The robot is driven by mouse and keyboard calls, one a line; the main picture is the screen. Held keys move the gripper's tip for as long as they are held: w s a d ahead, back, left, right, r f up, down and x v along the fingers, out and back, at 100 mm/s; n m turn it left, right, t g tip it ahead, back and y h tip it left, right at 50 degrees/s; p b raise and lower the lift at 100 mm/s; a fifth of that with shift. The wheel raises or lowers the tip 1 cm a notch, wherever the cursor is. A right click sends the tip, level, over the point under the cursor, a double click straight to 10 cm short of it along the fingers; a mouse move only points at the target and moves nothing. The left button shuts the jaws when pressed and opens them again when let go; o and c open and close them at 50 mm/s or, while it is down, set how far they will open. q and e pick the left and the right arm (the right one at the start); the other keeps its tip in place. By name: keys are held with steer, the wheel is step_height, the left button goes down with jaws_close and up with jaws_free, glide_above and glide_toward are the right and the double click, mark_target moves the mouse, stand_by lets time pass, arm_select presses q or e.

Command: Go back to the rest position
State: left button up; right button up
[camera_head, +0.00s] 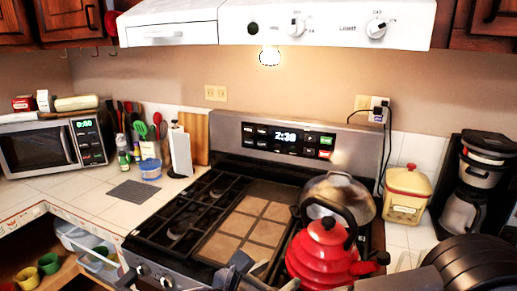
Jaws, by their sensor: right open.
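My right gripper (258,274) is at the bottom edge, in front of the stove, with its fingers apart and nothing seen between them. Its arm comes in from the lower right, and the view cuts off part of the gripper. My left gripper is not in view. A red kettle (322,259) with a black handle stands upright on the right side of the stove (152,240), just right of my right gripper. I cannot tell whether the gripper touches it.
A shiny metal pot (361,199) is behind the kettle. A yellow canister (406,196) and a coffee maker (484,170) stand on the right counter. A microwave (42,149) is at left. The range hood (180,22) overhangs the stove.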

steer(key=s+d+f+m+g+y, duration=0.25)
steer(key=d+m+g, duration=0.2)
steer(key=d, duration=0.45)
steer(key=s+d+f+m+g+y, duration=0.1)
steer(key=s+d+f+m+g, duration=0.25)
steer(key=d+m, duration=0.35)
steer(key=s+d+f+m+t+y, duration=0.2)
steer(key=s+m+y, duration=0.6)
steer(key=m, duration=1)
steer(key=shift+s+f+m+t+y, duration=0.2)
steer(key=shift+f+m+t+y, duration=0.2)
steer(key=shift+f, duration=0.5)
steer(key=shift+d, duration=0.1)
steer(key=shift+c, duration=0.2)
